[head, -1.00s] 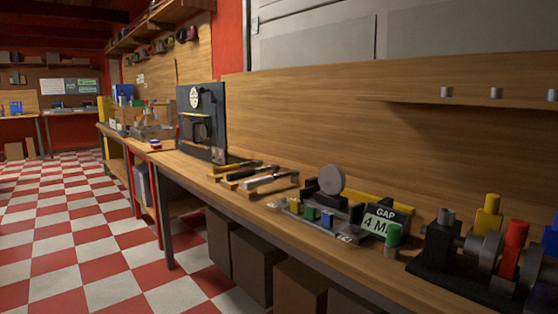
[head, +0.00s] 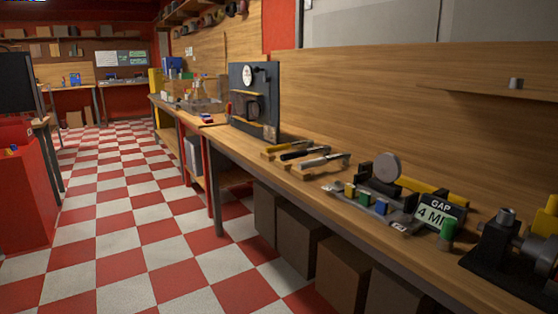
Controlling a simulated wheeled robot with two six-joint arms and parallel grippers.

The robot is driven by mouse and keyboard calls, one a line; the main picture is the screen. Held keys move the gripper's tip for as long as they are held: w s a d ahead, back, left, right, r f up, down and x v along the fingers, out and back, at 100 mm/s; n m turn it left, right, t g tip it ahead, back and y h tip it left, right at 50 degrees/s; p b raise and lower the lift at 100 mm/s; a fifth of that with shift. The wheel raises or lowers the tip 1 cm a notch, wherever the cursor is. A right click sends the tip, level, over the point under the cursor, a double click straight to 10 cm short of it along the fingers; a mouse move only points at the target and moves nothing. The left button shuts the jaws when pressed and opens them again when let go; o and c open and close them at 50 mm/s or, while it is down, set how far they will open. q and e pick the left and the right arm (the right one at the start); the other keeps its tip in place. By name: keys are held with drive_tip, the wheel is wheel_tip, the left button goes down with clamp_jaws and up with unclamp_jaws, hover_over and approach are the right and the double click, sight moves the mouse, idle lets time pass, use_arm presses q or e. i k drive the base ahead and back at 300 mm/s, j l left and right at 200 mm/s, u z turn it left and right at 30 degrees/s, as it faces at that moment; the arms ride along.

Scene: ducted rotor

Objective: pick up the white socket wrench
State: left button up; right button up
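Several long hand tools lie side by side on wooden rests on the workbench (head: 222,145). The nearest one, with a pale grey-white handle (head: 324,160), looks like the white socket wrench, but its head is too small to make out clearly. Beside it lie a dark-handled tool (head: 303,153) and a yellow-handled tool (head: 286,146). Neither of my grippers shows in the head view.
A dark upright panel (head: 267,117) stands beyond the tools. A fixture with a grey disc (head: 386,167), a "GAP" sign (head: 436,213) and a black-based machine (head: 490,262) stand nearer. Boxes (head: 341,272) sit under the bench. Checkered floor (head: 130,220) is open on the left.

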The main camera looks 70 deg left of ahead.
sight(302, 166)
drive_tip(key=u, duration=1.9)
drive_tip(key=l+u, duration=0.45)
drive_tip(key=l, duration=0.3)
drive_tip(key=i, duration=0.05)
